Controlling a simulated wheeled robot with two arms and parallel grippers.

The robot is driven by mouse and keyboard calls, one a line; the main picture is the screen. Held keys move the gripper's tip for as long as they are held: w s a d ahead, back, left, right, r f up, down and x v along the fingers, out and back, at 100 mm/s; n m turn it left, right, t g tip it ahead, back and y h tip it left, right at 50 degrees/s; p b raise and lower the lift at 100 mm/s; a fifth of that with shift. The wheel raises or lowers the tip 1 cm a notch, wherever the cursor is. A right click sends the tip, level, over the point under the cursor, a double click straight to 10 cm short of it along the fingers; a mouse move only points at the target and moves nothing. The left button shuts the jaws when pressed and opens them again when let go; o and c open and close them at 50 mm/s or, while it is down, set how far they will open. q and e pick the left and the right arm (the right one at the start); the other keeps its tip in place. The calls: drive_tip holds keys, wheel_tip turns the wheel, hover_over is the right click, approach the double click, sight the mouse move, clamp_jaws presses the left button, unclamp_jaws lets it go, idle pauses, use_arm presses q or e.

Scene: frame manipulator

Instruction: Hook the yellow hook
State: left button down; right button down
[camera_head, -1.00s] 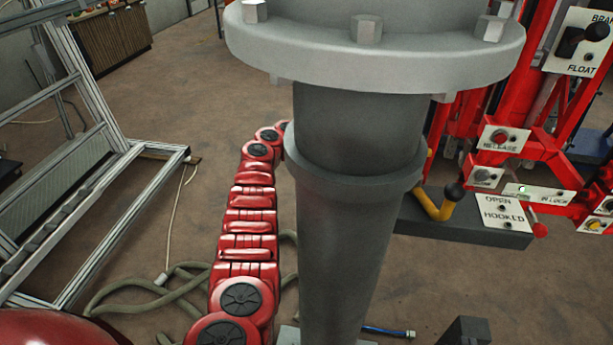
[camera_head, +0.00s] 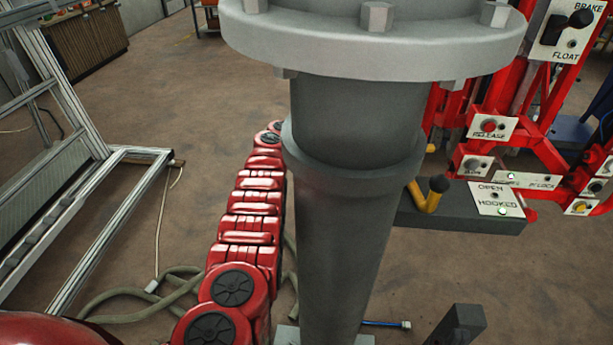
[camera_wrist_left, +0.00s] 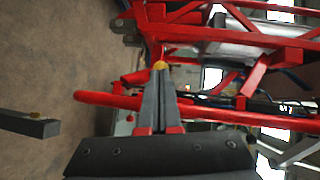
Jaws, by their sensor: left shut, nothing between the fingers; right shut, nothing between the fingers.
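The yellow hook (camera_head: 430,200) is a bent yellow handle with a black ball knob, on a dark grey block just right of the grey pipe in the head view. The panel (camera_head: 496,197) beside it reads OPEN and HOOKED, and the lamp by HOOKED is bright. My left gripper (camera_wrist_left: 160,75) is shut and points at the red frame in the left wrist view; a small yellow spot shows at its tip, but I cannot tell what it is. The pipe hides this gripper in the head view. A dark tip at the bottom edge looks like my right gripper (camera_head: 462,322), shut, well below the hook.
The thick flanged pipe (camera_head: 345,230) fills the middle of the head view. The red frame (camera_head: 540,110) with RELEASE and BRAKE/FLOAT panels stands right. An aluminium frame (camera_head: 115,230) and a hose (camera_head: 150,305) are at left.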

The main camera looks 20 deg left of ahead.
use_arm(q)
drive_tip(key=shift+s+a, duration=0.1)
drive_tip(key=shift+a, duration=0.05)
drive_tip(key=b+v, duration=0.3)
drive_tip(key=v, duration=1.4)
drive_tip(key=shift+s, duration=0.1)
